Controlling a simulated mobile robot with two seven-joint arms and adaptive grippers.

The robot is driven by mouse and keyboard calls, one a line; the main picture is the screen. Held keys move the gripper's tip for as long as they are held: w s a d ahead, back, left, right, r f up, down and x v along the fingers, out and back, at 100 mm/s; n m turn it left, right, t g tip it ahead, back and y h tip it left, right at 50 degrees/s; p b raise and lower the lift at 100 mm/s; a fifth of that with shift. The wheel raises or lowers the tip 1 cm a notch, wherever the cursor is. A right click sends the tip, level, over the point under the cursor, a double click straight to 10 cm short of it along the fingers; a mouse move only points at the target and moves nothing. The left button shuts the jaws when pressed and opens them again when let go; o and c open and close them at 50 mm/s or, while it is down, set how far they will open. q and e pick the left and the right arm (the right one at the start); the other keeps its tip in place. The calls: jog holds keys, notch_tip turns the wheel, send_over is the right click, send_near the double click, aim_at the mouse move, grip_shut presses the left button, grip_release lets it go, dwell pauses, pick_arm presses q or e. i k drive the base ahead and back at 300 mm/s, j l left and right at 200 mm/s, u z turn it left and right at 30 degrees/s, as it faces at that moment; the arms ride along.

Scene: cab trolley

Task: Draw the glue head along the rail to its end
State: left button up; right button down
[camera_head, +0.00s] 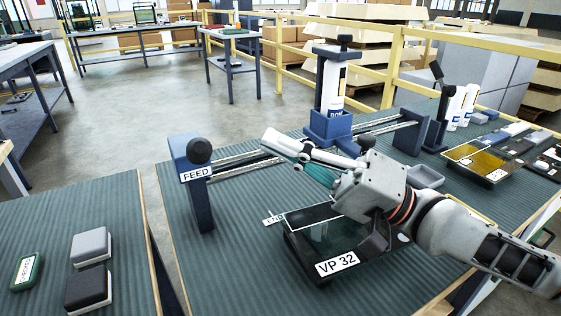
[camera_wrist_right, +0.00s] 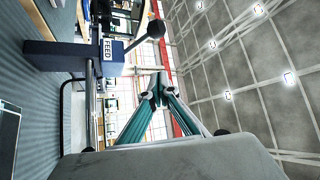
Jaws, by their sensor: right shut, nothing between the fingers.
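The glue head is a blue carriage (camera_head: 325,126) with an upright white cartridge (camera_head: 333,88). It sits on the rail (camera_head: 238,163), right of its middle in the head view. The rail runs from the blue FEED post (camera_head: 197,187) at the left to a dark post at the right. My right gripper (camera_head: 270,140) is shut and empty, in front of the rail between the FEED post and the carriage, apart from the carriage. In the right wrist view its fingertips (camera_wrist_right: 156,87) meet, with the FEED post (camera_wrist_right: 72,57) beyond. My left gripper is not in view.
A dark glass-topped tray marked VP 32 (camera_head: 316,251) lies on the bench below my right arm. A black knob (camera_head: 199,150) tops the FEED post. White cartridges (camera_head: 455,105) and several trays stand at the right. The bench left of the tray is clear.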

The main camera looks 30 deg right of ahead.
aim_at(325, 131)
jog(key=k, duration=1)
